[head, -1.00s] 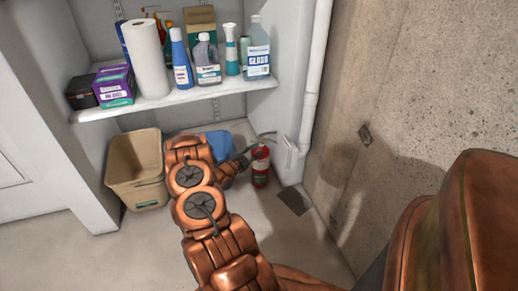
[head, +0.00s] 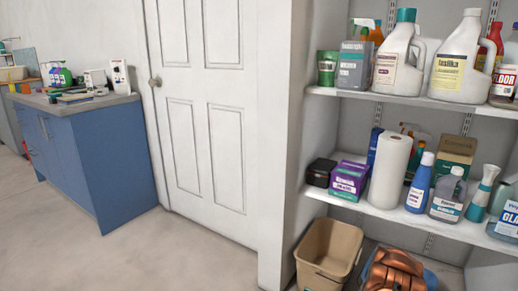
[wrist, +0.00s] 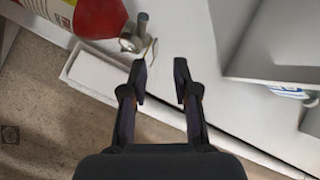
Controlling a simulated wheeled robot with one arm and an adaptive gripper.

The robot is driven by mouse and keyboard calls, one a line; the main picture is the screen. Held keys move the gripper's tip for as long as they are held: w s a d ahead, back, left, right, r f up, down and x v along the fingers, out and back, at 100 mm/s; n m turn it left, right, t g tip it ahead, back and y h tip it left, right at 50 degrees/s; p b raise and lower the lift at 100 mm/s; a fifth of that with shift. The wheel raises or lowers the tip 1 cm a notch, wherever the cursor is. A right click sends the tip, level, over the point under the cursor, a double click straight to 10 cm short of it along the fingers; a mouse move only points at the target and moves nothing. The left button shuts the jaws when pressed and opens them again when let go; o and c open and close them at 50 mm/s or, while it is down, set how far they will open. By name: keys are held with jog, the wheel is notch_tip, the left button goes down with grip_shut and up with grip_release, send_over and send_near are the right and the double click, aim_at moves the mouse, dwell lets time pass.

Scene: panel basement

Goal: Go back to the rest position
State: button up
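My gripper (wrist: 161,78) shows in the wrist view with its two dark fingers apart and nothing between them. Just beyond the left fingertip is a small metal fitting (wrist: 133,35) with a thin wire-like part. It lies close to a red object with a white label (wrist: 62,12), cut off by the top edge. I cannot tell whether a finger touches the fitting.
A shelf unit (head: 385,205) with bottles, boxes and a paper towel roll (head: 390,170) stands at right. A closed white door (head: 205,110) is in the middle, a blue cabinet (head: 100,160) at left. The left floor is clear.

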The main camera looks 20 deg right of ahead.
jog(key=w+a+r+n+t+y+p, duration=0.3)
jog(key=w+a+r+n+t+p, duration=0.15)
jog(key=w+a+r, duration=0.65)
jog(key=w+a+r+n+t+y+p, duration=0.35)
jog(key=w+a+r+t, duration=0.35)
jog(key=w, duration=0.7)
jog(key=w+a+r+n+y+p, duration=0.3)
jog(key=a+r+n+y+p, duration=0.5)
jog(key=a+r, duration=1.3)
jog(key=s+a+r+n+g+y+p, duration=0.2)
jog(key=s+a+r+n+p, duration=0.25)
jog(key=s+a+r, duration=0.4)
jog(key=s+a+r+n+g+y+p, duration=0.2)
jog(key=s+a+r+n+p, duration=0.25)
jog(key=s+a, duration=0.6)
jog(key=s+a+r+n+g+h+p, duration=0.1)
jog(key=s+r+n+g+p, duration=0.2)
jog(key=s, duration=1)
jog(key=s+a+r+n+g+h+p, duration=0.1)
jog(key=s+a+r+n+g+p, duration=0.1)
jog(key=s+r+p, duration=0.4)
jog(key=s+r+n+g, duration=0.1)
jog(key=s+r, duration=0.3)
jog(key=s, duration=0.4)
jog(key=shift+s+n+p, duration=0.3)
jog(key=shift+p, duration=0.05)
